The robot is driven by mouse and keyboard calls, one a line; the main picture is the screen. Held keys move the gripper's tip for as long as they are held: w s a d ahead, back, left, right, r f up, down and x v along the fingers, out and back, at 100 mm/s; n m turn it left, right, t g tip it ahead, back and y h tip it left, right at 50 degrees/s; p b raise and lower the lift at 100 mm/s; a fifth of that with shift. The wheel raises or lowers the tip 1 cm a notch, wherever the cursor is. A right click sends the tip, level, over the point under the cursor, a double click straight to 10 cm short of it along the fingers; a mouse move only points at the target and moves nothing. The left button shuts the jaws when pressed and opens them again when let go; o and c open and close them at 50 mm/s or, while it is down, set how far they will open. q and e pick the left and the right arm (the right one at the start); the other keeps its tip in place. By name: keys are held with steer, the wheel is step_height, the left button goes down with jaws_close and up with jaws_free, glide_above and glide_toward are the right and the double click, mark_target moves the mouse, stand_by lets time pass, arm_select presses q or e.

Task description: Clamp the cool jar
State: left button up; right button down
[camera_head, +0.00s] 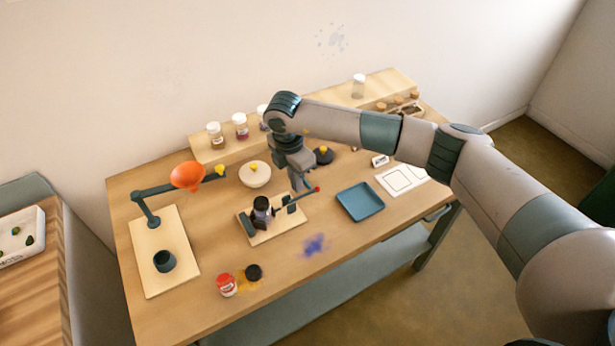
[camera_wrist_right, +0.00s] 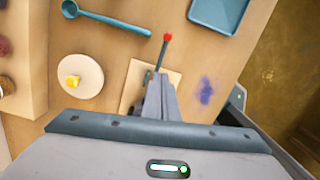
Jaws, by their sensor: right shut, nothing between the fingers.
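A small jar with a dark lid (camera_head: 262,208) stands upright on the clamp's wooden board (camera_head: 268,236), beside a dark clamp block; I take it for the cool jar. The clamp's lever ends in a red knob (camera_head: 317,189), which also shows in the right wrist view (camera_wrist_right: 167,37). My right gripper (camera_head: 298,184) points down just behind the clamp, close to the lever. Its fingers are shut and empty in the right wrist view (camera_wrist_right: 158,85), where they hide the jar. I cannot tell whether they touch the lever. My left gripper is out of view.
A blue tray (camera_head: 360,203) lies right of the clamp, a blue powder stain (camera_head: 314,245) in front. A red-and-white jar (camera_head: 226,286) and dark lid (camera_head: 254,272) are at the front. An orange lamp (camera_head: 187,176) stands left.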

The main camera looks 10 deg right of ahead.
steer(key=shift+a+r+b, duration=0.1)
steer(key=shift+r+b, duration=0.2)
steer(key=shift+r, duration=0.2)
step_height(320, 180, up, 16)
steer(key=a+b, duration=0.1)
steer(key=b, duration=0.5)
steer(key=shift+s+a+r, duration=0.2)
steer(key=shift+s, duration=0.2)
steer(key=shift+f, duration=0.1)
